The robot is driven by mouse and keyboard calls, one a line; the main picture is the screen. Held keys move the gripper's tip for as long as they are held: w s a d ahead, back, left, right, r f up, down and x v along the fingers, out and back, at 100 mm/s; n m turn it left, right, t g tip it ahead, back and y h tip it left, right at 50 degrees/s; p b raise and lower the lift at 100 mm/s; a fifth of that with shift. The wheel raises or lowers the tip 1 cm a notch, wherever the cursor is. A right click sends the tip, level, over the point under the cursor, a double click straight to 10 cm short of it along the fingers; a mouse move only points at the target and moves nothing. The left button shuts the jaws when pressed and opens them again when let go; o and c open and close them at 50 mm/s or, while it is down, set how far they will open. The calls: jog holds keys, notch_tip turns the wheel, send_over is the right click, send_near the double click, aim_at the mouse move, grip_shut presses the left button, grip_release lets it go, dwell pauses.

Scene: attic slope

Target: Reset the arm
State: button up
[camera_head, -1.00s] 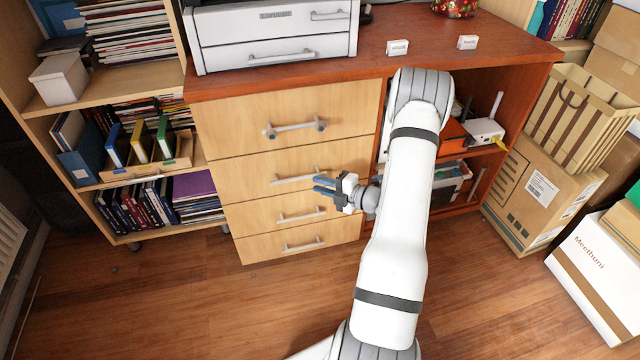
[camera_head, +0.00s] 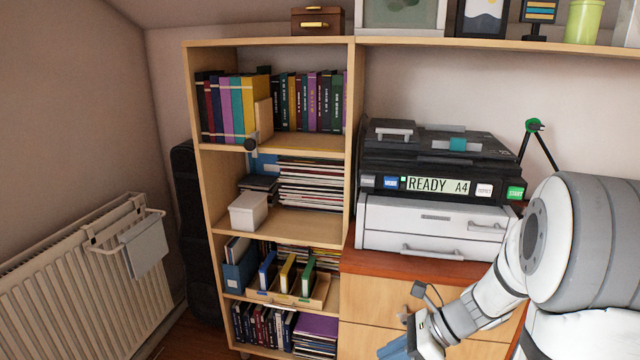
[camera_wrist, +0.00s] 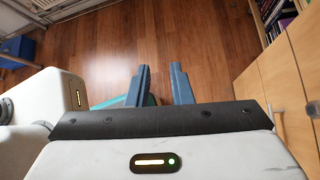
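My gripper shows in the wrist view (camera_wrist: 160,85), with its two blue-grey fingers apart and no object between them. It points down over the wooden floor (camera_wrist: 160,40). In the head view my gripper (camera_head: 400,348) is at the bottom edge, partly cut off, in front of the wooden drawers (camera_head: 375,297). My white and grey arm fills the lower right of that view and hides part of the drawer cabinet.
A printer (camera_head: 440,170) with a READY A4 display stands on the cabinet's reddish top. A bookshelf (camera_head: 352,120) stands left of it, and a radiator (camera_head: 75,275) is at the far left. Drawer fronts (camera_wrist: 290,75) lie at the right of the wrist view, with open floor beside them.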

jog(key=s+d+r+n+t+h+p, duration=0.1)
jog(key=s+r+n+h+p, duration=0.3)
jog(key=r+n, duration=0.6)
jog(key=s+r+n+h+p, duration=0.5)
jog(key=s+r+n+p, duration=0.2)
jog(key=r+n, duration=0.4)
jog(key=shift+s+d+n+t+h, duration=0.3)
jog(key=shift+s+d+n+t, duration=0.1)
jog(key=shift+s+n, duration=0.2)
